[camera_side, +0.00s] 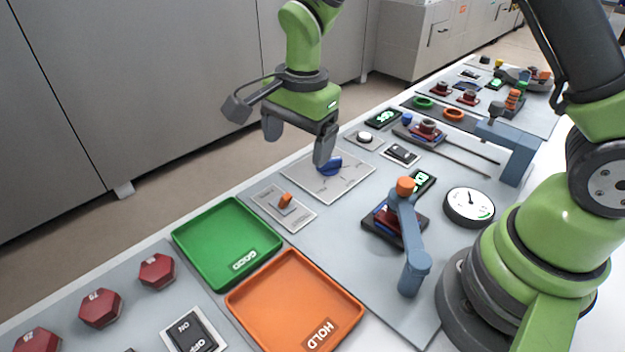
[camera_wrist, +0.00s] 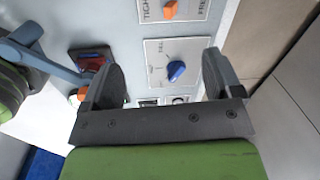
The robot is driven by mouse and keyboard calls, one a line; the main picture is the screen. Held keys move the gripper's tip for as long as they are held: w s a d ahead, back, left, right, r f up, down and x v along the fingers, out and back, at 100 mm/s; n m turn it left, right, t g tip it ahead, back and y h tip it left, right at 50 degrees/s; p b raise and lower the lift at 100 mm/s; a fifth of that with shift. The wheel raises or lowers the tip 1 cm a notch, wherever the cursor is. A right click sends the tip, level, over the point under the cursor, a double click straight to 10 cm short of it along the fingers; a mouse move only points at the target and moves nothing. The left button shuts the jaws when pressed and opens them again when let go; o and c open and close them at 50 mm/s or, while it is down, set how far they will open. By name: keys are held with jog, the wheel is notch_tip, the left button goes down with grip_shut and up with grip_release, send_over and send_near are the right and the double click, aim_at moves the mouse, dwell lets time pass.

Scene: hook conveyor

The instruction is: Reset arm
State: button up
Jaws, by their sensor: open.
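My gripper (camera_side: 298,142) is open and empty, with its fingers pointing down above the bench. In the side view one finger partly overlaps a blue knob (camera_side: 331,166) on a pale dial plate (camera_side: 350,180). In the wrist view the gripper (camera_wrist: 165,80) has its fingers apart, and the blue knob (camera_wrist: 176,71) shows between them, beyond the tips. I cannot tell the exact height of the fingers above the plate.
A green GOOD tray (camera_side: 228,240) and an orange HOLD tray (camera_side: 294,300) lie at the front. A plate with an orange lever (camera_side: 285,200) is near them. A blue-grey arm with an orange top (camera_side: 405,205) stands right. A gauge (camera_side: 469,206) and slide rails (camera_side: 455,150) lie beyond.

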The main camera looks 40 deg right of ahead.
jog(key=s+d+r+n+t+y, duration=0.1)
jog(key=s+r+n, duration=0.25)
jog(key=r, duration=0.25)
jog(key=s+d+r+n+t, duration=0.2)
jog(key=s+r, duration=0.2)
jog(key=r, duration=0.2)
jog(key=s+d+r+n+t, duration=0.1)
jog(key=s+r+n+t, duration=0.2)
jog(key=s+n, duration=0.3)
jog(key=s+r, duration=0.1)
jog(key=s, duration=0.4)
jog(key=shift+s+d+y, duration=0.15)
jog(key=shift+s+y, duration=0.15)
jog(key=shift+s, duration=0.1)
jog(key=shift+r+n, duration=0.1)
jog(key=shift+n, duration=0.15)
